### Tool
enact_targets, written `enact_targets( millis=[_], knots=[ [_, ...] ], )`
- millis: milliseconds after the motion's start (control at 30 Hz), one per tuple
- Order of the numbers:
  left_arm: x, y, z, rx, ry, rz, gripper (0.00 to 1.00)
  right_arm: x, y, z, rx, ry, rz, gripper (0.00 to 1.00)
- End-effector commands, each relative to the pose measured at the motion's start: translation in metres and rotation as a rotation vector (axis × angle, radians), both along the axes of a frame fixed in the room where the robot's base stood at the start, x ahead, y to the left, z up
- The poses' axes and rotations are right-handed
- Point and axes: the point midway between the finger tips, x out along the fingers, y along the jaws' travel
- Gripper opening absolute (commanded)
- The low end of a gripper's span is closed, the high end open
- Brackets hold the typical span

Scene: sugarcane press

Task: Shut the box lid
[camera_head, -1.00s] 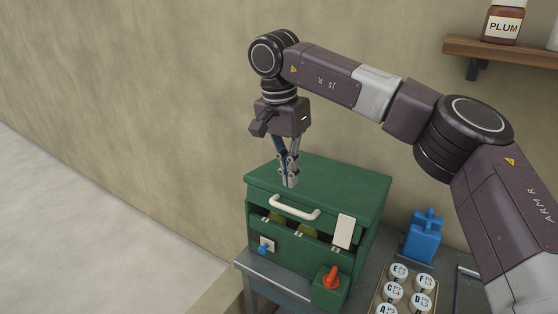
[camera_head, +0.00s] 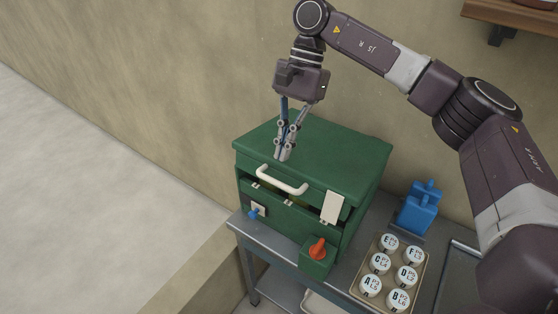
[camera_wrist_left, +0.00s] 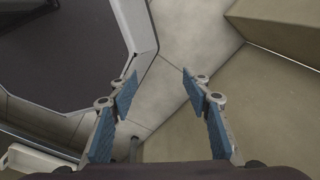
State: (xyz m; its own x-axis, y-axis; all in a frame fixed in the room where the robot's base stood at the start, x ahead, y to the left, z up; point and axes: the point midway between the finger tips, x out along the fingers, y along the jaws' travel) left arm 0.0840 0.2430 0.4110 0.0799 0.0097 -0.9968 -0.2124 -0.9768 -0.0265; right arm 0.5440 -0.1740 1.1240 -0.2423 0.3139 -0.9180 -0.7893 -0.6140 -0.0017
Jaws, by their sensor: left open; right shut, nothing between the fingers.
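The green box (camera_head: 268,217) stands on a grey metal table, with a white handle (camera_head: 281,182) on the front of its lid (camera_head: 340,152). The lid lies nearly level, and a dark gap shows under its front edge. A white latch plate (camera_head: 332,207) hangs at the right of the front. My right gripper (camera_head: 283,157) is shut and empty, pointing down with its fingertips at the lid's top behind the handle; I cannot tell whether they touch it. My left gripper (camera_wrist_left: 158,82) is open and empty in the left wrist view, away from the box.
An orange-red knob (camera_head: 317,248) and a blue switch (camera_head: 254,213) stick out of the box front. Right of the box are a blue object (camera_head: 419,207) and a tray (camera_head: 422,284) of several lettered white-topped jars. A wall stands behind; a wooden shelf (camera_head: 520,14) is at upper right.

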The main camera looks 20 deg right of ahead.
Motion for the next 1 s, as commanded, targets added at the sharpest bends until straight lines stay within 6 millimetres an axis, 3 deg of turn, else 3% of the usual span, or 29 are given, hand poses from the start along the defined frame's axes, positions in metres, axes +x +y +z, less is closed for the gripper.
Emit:
enact_targets(
  millis=[133, 300, 700, 867, 1000],
  knots=[
    [0.007, -0.014, 0.014, -0.016, -0.012, 0.003, 0.45, -0.007, 0.008, -0.020, 0.000, 0.003, 0.002, 0.00],
    [0.009, -0.017, 0.020, -0.021, -0.015, 0.000, 0.45, -0.010, 0.013, -0.035, -0.001, 0.001, 0.000, 0.00],
    [0.007, -0.011, 0.019, -0.013, -0.012, -0.002, 0.45, -0.010, 0.014, -0.040, 0.000, -0.001, 0.000, 0.00],
    [0.007, -0.008, 0.006, -0.010, -0.010, -0.003, 0.45, -0.013, 0.016, -0.053, -0.021, -0.016, 0.004, 0.00],
    [0.007, -0.008, -0.017, -0.010, -0.010, -0.002, 0.45, -0.016, 0.020, -0.077, -0.068, -0.053, 0.005, 0.00]
  ],
)
